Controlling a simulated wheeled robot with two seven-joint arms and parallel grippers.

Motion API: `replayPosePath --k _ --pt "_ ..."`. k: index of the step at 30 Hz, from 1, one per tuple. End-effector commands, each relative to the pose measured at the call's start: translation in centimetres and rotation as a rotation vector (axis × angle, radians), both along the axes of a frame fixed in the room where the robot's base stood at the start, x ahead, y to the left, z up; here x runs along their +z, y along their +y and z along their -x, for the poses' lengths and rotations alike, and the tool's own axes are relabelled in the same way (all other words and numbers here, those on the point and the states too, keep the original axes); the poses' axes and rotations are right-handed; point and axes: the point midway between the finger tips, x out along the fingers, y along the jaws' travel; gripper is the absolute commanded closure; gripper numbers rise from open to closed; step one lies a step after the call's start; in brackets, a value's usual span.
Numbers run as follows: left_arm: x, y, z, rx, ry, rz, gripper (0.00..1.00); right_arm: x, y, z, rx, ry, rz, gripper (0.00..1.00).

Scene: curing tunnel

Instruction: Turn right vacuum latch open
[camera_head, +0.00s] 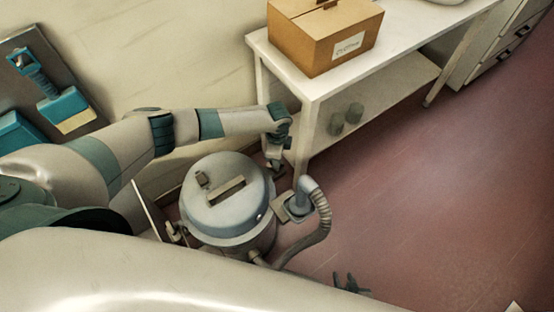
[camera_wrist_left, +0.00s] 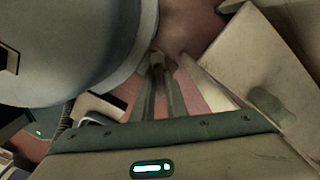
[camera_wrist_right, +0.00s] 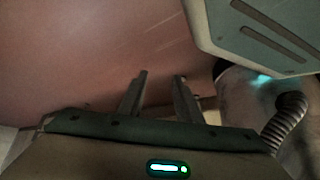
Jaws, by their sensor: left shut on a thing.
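The grey drum vacuum (camera_head: 228,196) stands upright on the floor, its round lid on. A small fitting shows at the drum's left side (camera_head: 175,232). My left gripper (camera_head: 275,163) is at the drum's far right side, by the shelf leg. In the left wrist view its fingers (camera_wrist_left: 158,66) close on a small brownish piece, the right latch (camera_wrist_left: 157,57), beside the drum wall (camera_wrist_left: 75,45). The fingers hide most of the latch, so its angle cannot be told. My right gripper (camera_wrist_right: 160,80) is open and empty above the floor; its dark fingers also show in the head view (camera_head: 350,284).
The vacuum's ribbed hose (camera_head: 323,218) curves at the drum's right. A white shelf table (camera_head: 315,90) with a cardboard box (camera_head: 310,45) stands behind. The reddish floor (camera_head: 430,180) at right is clear.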

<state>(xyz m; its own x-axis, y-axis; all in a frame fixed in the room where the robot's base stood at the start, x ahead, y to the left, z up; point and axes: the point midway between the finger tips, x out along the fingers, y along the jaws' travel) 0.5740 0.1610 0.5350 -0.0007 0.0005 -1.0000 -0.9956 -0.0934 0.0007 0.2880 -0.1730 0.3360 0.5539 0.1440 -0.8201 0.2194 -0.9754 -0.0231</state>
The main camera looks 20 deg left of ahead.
Motion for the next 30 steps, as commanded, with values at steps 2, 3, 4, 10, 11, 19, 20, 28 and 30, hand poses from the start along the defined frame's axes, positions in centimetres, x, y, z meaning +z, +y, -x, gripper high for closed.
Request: replayPosePath --k 2,3,4,10,11,19,20,28,30 --pt "-0.1 0.0 0.0 -0.072 -0.001 0.002 1.00 -0.1 0.0 -0.3 -0.001 0.003 0.001 0.69" --pt "-0.1 0.0 -0.1 -0.109 -0.001 0.002 1.00 -0.2 -0.1 -0.3 -0.003 0.009 0.002 0.69" --pt "-0.1 0.0 0.0 -0.138 -0.001 0.002 1.00 -0.2 -0.1 -0.2 -0.003 0.012 0.004 0.69" --pt "-0.1 0.0 0.0 -0.328 -0.001 0.000 1.00 -0.6 -0.4 -0.2 -0.007 0.036 0.010 0.69" --pt "-0.1 0.0 0.0 -0.357 -0.001 0.000 1.00 -0.6 -0.4 -0.2 -0.007 0.037 0.010 0.69" --pt "0.0 0.0 -0.1 -0.587 -0.002 0.001 1.00 -1.1 -1.1 0.2 -0.012 0.074 0.024 0.69" --pt "0.0 0.0 -0.1 -0.608 -0.002 0.001 1.00 -1.1 -1.2 0.2 -0.013 0.077 0.025 0.69" --pt "0.0 0.0 -0.1 -0.738 -0.001 0.001 1.00 -1.4 -1.8 0.6 -0.019 0.103 0.034 0.69" --pt "0.0 0.0 -0.1 -0.755 -0.001 0.001 1.00 -1.5 -1.8 0.7 -0.019 0.108 0.035 0.69"
